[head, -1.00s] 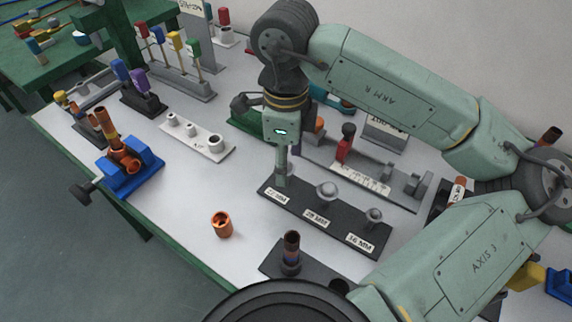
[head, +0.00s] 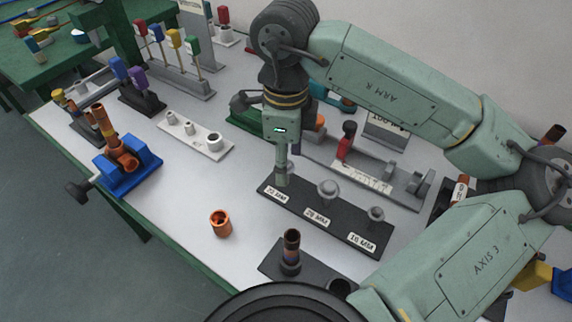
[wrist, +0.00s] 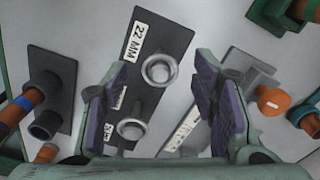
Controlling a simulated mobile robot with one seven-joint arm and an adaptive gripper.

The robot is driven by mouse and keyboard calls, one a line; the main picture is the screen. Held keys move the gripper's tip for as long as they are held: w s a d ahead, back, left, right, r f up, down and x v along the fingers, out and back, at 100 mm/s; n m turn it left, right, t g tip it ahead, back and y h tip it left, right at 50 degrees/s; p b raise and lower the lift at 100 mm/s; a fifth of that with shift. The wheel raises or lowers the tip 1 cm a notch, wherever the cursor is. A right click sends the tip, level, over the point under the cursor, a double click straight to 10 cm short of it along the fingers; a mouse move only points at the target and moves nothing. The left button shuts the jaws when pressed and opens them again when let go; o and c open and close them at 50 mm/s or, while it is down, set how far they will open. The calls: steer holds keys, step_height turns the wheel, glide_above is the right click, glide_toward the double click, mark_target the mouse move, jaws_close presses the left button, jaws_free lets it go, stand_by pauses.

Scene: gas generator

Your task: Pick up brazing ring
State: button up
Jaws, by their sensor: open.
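A black rack (head: 333,224) carries several posts labelled by size, and silvery rings sit around them. The posts by the middle label (head: 327,190) and the right label (head: 375,215) show in the head view. My gripper (head: 282,180) hangs over the 22 MM end of the rack and hides that post. In the wrist view the 22 MM post with its silvery ring (wrist: 160,70) lies between my open, purple-padded fingers (wrist: 162,80), seen from above. A second ringed post (wrist: 131,128) is nearer the gripper's base. The gripper holds nothing; its height above the ring is unclear.
A copper fitting (head: 221,223) stands alone on the white table. A dark stand with a copper tube (head: 290,250) is in front of the rack. A grey stand with a white scale (head: 362,178) lies behind it. A white block with sleeves (head: 195,137) is left.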

steer(key=shift+c, duration=0.4)
steer(key=c, duration=0.7)
steer(key=shift+r, duration=0.1)
steer(key=shift+c, duration=0.2)
